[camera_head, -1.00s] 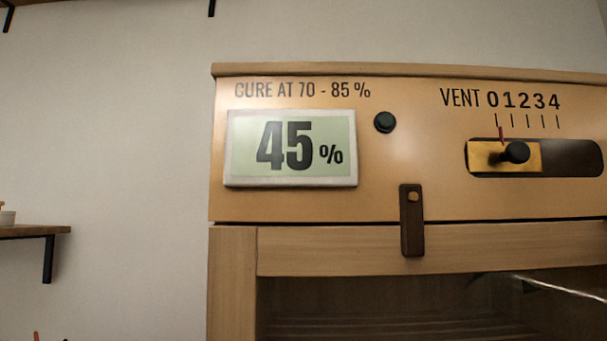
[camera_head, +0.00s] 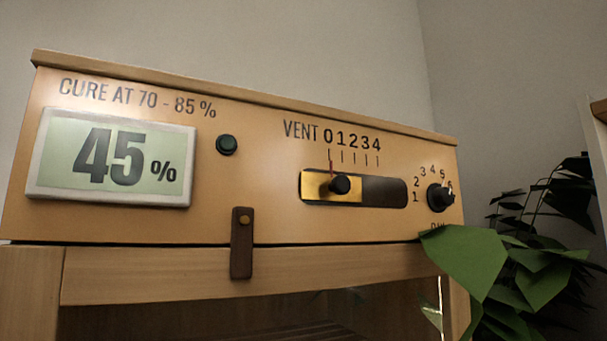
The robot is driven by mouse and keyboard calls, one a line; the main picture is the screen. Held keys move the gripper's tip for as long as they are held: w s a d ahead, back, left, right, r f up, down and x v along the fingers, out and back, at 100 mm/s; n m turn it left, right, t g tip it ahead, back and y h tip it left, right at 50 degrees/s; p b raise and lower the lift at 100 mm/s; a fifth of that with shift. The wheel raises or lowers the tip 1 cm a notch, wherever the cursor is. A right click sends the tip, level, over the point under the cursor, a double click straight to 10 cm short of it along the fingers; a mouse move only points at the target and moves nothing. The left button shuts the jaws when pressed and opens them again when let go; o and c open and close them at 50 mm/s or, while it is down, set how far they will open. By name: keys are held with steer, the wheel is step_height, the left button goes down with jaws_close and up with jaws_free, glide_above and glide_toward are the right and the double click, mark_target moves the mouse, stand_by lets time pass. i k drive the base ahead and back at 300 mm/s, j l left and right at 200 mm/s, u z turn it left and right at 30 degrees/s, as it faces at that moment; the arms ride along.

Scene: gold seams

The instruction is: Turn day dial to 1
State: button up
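The day dial (camera_head: 437,198) is a small black round knob at the right end of the wooden cabinet's front panel. My gripper is not in view.
The panel also has a display (camera_head: 112,160) reading 45 %, a dark green button (camera_head: 227,145) and a vent slider (camera_head: 340,185) at about 0. A brown latch (camera_head: 241,243) hangs below. A plant's green leaves (camera_head: 470,260) stand close under and right of the dial.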

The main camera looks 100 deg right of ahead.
mark_target(439, 197)
steer(key=k+z, duration=0.15)
steer(key=k, duration=0.5)
steer(key=j+z, duration=0.1)
steer(key=z, duration=0.4)
steer(key=j+z, duration=0.15)
steer(key=z, duration=0.35)
steer(key=j+z, duration=0.1)
steer(key=z, duration=0.4)
steer(key=k+l, duration=0.05)
